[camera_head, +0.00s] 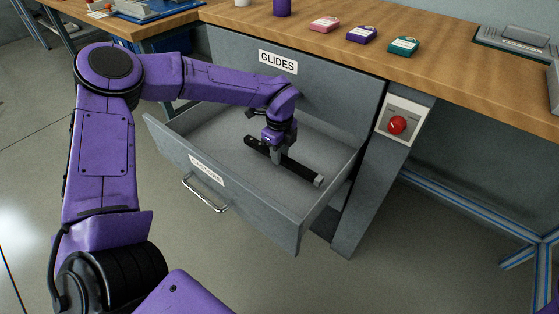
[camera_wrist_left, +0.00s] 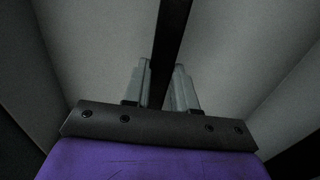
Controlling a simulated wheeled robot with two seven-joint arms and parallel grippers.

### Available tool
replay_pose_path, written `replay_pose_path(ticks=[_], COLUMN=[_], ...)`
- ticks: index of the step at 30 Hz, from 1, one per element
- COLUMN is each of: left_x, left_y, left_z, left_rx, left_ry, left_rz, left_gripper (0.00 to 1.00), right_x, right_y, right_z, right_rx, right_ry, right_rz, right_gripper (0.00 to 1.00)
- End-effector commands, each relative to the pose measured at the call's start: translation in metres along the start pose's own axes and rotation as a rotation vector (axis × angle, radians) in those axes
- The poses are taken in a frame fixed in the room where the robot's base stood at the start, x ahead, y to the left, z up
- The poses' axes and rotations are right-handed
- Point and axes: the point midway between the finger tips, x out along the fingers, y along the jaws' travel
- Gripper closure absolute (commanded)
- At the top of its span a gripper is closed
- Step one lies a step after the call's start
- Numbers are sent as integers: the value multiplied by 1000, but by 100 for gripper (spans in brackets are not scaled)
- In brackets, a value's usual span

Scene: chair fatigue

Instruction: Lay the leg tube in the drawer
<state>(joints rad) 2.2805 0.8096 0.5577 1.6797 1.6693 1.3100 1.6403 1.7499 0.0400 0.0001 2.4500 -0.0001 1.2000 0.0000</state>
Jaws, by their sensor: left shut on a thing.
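The leg tube (camera_head: 302,170) is a dark, straight bar with a grey end at its right. It lies level inside the open grey drawer (camera_head: 225,185), low over the drawer floor; I cannot tell whether it touches the floor. My left gripper (camera_head: 278,156) reaches down into the drawer and is shut on the tube near its middle. In the left wrist view the tube (camera_wrist_left: 172,40) runs up between the two grey fingers (camera_wrist_left: 160,85), with drawer walls on both sides. My right gripper is not in view.
A closed drawer front labelled GLIDES (camera_head: 277,62) stands above the open drawer. A red button (camera_head: 397,125) is on the bench leg at right. The wooden benchtop (camera_head: 450,75) carries pink, purple and teal boxes (camera_head: 403,47). The drawer floor around the tube is clear.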

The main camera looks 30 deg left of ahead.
Motion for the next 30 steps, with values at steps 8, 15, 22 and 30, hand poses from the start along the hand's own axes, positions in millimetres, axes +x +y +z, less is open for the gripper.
replay_pose_path(ticks=[8, 15, 22, 30], left_x=[33, 37, 36, 24], left_y=[-2, -2, -1, -2], left_z=[2, 2, 2, 2], left_rx=[0, 0, 0, 0], left_ry=[0, 0, 0, 0], left_rz=[0, 0, 1, -2], left_gripper=[100, 100, 48, 48], right_x=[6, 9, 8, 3], right_y=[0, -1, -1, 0], right_z=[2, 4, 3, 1], right_rx=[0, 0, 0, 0], right_ry=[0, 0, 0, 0], right_rz=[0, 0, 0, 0], right_gripper=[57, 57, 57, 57])
